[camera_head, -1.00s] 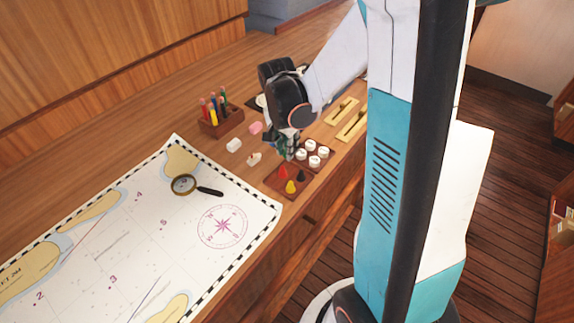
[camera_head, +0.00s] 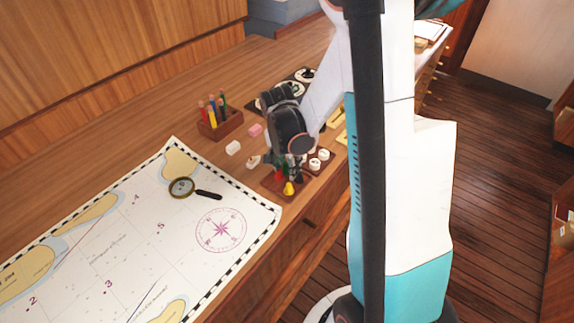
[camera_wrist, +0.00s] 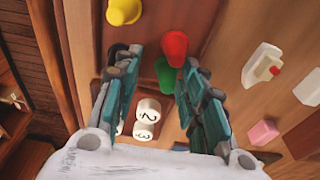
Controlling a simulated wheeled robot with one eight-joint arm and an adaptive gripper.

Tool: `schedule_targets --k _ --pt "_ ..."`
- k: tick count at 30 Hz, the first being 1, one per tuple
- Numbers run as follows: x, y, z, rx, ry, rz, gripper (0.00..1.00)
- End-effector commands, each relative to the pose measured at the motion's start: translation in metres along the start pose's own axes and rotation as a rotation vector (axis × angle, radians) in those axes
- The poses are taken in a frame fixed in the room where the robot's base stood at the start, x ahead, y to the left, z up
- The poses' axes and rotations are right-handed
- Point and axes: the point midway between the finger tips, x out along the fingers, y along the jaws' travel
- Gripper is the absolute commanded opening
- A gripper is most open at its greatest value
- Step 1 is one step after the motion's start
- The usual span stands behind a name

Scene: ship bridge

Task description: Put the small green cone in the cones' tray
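The small green cone (camera_wrist: 164,76) is between my gripper's spread fingers in the wrist view, nearer the right finger. It stands beside the red cone (camera_wrist: 175,48) and appears to be in the cones' tray (camera_head: 270,184). The yellow cone (camera_wrist: 123,12) is farther up in that view; it also shows in the head view (camera_head: 289,189). The black cone (camera_wrist: 116,50) is partly hidden by the left finger. My gripper (camera_wrist: 158,62) is open, low over the tray, with a gap between the left finger and the green cone. The green cone's base is hard to see.
White numbered pieces (camera_wrist: 147,110) sit in a tray close beside the cones. Pink (camera_head: 255,130) and white (camera_head: 233,148) blocks, a pen holder (camera_head: 221,123) and a chart (camera_head: 160,235) with a magnifying glass (camera_head: 182,187) lie around. The desk's front edge is close.

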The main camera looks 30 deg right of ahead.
Motion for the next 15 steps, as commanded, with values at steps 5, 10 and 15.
schedule_targets --k 5,10,15 --pt "0.0 0.0 0.0 0.0 0.0 0.0 0.39" --pt "-0.008 0.0 0.0 0.0 0.0 0.0 0.39" --pt "-0.036 0.0 0.0 0.0 0.0 0.0 0.39"
